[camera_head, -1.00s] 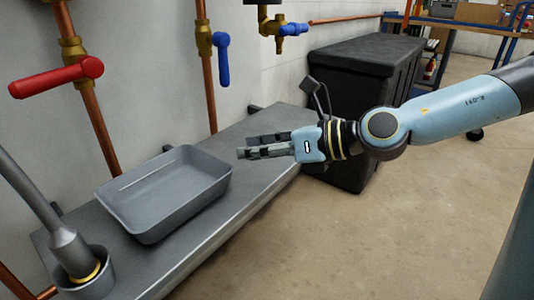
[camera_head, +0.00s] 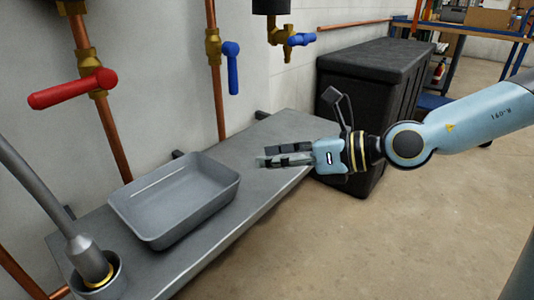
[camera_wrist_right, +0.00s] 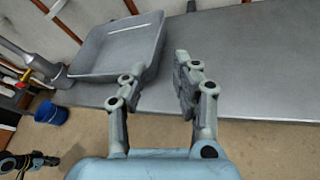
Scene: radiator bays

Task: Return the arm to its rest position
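My right arm comes in from the right in the head view, light blue with a dark elbow joint. Its gripper (camera_head: 262,160) points left over the far part of the grey bench (camera_head: 285,132), to the right of the grey tray. In the right wrist view my right gripper (camera_wrist_right: 160,65) has its two fingers spread apart with nothing between them. A small dark and light blue part at the lower left of that view looks like my left gripper (camera_wrist_right: 42,160); its fingers are too small to read. My left arm does not show in the head view.
The empty grey tray (camera_head: 128,213) sits on the bench near a metal rod in a cup (camera_head: 116,278). Pipes with a red valve handle (camera_head: 75,88) and blue handles (camera_head: 231,68) line the wall. A black bin (camera_head: 375,62) stands behind my gripper. Floor at right is clear.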

